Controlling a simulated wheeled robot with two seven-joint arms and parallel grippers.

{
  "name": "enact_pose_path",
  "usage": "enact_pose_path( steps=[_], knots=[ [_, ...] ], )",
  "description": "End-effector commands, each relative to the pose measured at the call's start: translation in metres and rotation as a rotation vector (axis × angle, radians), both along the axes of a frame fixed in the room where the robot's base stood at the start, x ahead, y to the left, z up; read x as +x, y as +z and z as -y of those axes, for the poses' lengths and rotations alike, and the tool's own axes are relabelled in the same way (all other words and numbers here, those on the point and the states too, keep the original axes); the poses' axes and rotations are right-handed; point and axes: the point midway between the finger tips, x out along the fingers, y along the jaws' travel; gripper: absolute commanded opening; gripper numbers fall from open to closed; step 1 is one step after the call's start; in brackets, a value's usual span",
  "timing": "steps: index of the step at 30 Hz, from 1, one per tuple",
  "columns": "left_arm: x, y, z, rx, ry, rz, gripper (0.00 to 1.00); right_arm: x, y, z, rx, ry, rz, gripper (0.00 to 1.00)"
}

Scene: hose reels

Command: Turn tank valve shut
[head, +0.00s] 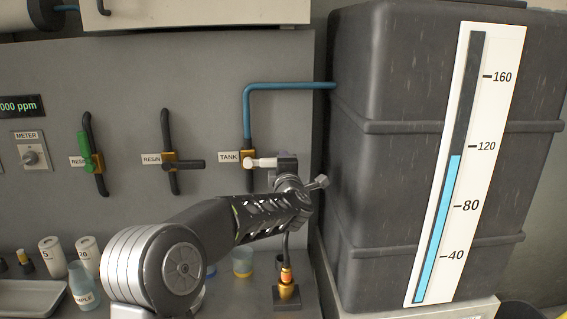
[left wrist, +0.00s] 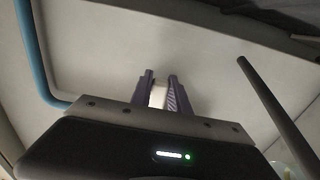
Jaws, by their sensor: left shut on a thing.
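The tank valve (head: 248,158) is a brass body on the wall panel, beside the TANK label (head: 228,157), on the line with the blue pipe (head: 290,86). Its white lever handle (head: 262,163) lies horizontal, pointing right, across the upright pipe. My left gripper (head: 284,165) is at the right end of the handle, partly hidden by my wrist. In the left wrist view its two fingers (left wrist: 160,85) are shut on the white handle (left wrist: 157,96), one on each side. My right gripper is in neither view.
The grey tank (head: 385,190) with a level gauge (head: 450,210) stands close at the right. Two RESIN valves, one with a green lever (head: 86,145) and one dark (head: 185,163), sit left. Sample cups, a tray (head: 28,298) and a brass fitting (head: 287,278) stand on the bench.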

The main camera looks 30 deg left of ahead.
Motion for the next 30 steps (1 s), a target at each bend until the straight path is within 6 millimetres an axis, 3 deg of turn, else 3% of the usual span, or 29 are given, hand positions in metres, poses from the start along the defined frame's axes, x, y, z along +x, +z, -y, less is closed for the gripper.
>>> enact_pose_path(
  steps=[3,4,11,22,30],
  knots=[
    [0.001,-0.003,0.001,0.000,-0.003,-0.006,0.00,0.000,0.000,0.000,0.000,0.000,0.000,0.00],
    [0.001,-0.003,0.001,0.000,-0.003,-0.006,0.24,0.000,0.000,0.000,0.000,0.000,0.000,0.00],
    [0.000,-0.002,0.001,0.000,-0.002,-0.004,0.43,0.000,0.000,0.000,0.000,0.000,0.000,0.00],
    [-0.004,-0.001,0.003,0.000,-0.001,0.000,0.44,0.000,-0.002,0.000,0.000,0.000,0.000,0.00],
    [-0.033,-0.002,0.027,-0.001,-0.003,0.000,0.44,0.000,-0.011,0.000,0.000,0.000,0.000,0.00]
  ],
)
